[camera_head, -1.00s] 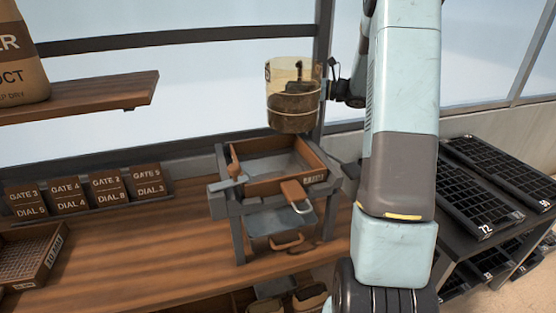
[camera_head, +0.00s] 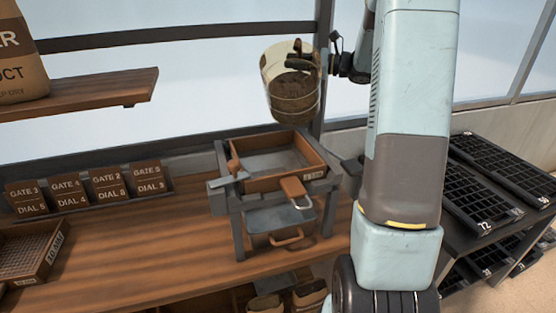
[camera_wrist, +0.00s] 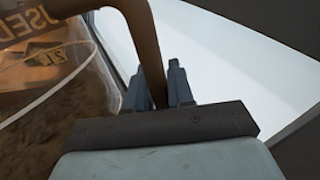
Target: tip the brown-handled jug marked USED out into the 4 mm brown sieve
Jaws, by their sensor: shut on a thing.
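The jug marked USED (camera_head: 291,95) is clear-walled and holds dark brown material. It hangs in the air above the sieve, tilted in the head view. The wrist view shows its wall (camera_wrist: 45,85) with the lettering USED and its brown handle (camera_wrist: 146,45). My gripper (camera_wrist: 160,85) is shut on that handle; in the head view it (camera_head: 333,62) is at the jug's right side. The brown-framed sieve (camera_head: 262,184) sits in a grey stand below the jug, and its floor looks bare. Its size marking is too small to read. No material is seen falling.
The stand (camera_head: 238,235) is on a wooden bench (camera_head: 160,240). Another brown sieve (camera_head: 40,262) lies at the bench's left. Gate and dial cards (camera_head: 85,190) stand along the back. A shelf (camera_head: 90,95) with a sack is at upper left. Black trays (camera_head: 475,195) fill a rack at right.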

